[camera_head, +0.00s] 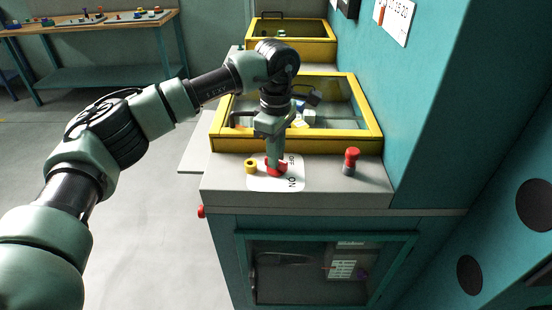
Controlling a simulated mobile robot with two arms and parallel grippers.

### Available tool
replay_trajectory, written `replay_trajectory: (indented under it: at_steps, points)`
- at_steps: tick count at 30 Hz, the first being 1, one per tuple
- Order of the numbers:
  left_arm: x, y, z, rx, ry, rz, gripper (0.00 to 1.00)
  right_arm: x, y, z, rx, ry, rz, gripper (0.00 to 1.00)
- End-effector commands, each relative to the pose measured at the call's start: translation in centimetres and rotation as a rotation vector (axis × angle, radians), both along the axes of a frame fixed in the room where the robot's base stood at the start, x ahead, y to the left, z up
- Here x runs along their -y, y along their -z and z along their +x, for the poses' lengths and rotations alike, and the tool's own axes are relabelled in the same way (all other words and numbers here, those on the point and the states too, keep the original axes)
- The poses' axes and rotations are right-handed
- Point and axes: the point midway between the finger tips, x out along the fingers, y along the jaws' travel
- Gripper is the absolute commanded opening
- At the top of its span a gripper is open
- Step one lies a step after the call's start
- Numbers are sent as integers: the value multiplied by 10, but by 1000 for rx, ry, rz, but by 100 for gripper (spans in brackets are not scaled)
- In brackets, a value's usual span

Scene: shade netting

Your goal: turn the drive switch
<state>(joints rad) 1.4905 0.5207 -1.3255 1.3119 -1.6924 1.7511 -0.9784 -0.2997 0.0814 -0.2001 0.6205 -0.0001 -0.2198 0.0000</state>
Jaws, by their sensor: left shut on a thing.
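The drive switch (283,171) is a red knob on a white plate (258,184) marked OFF and ON, on the grey top of the machine cabinet. My left gripper (275,165) points down from above and is shut on the red knob. Its fingers cover much of the knob, so I cannot tell which mark the switch points to. My right gripper is not in view.
A red-topped post (351,160) stands to the right. A yellow-framed glazed bin (350,140) lies behind. A teal wall (430,120) bounds the right side. A workbench (100,27) stands far left.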

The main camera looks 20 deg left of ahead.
Motion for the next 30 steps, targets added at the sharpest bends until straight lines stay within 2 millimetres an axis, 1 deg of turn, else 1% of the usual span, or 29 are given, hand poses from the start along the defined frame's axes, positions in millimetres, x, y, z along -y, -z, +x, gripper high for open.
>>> replay_trajectory:
  at_steps: [6,12,19,30]
  points:
    - [1,-1,1,4,162,-3,0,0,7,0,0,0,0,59]
    - [1,-2,1,4,267,-3,0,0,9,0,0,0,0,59]
    - [1,-2,1,5,328,-2,0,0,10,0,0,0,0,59]
    - [0,-2,1,6,344,-2,0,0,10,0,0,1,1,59]
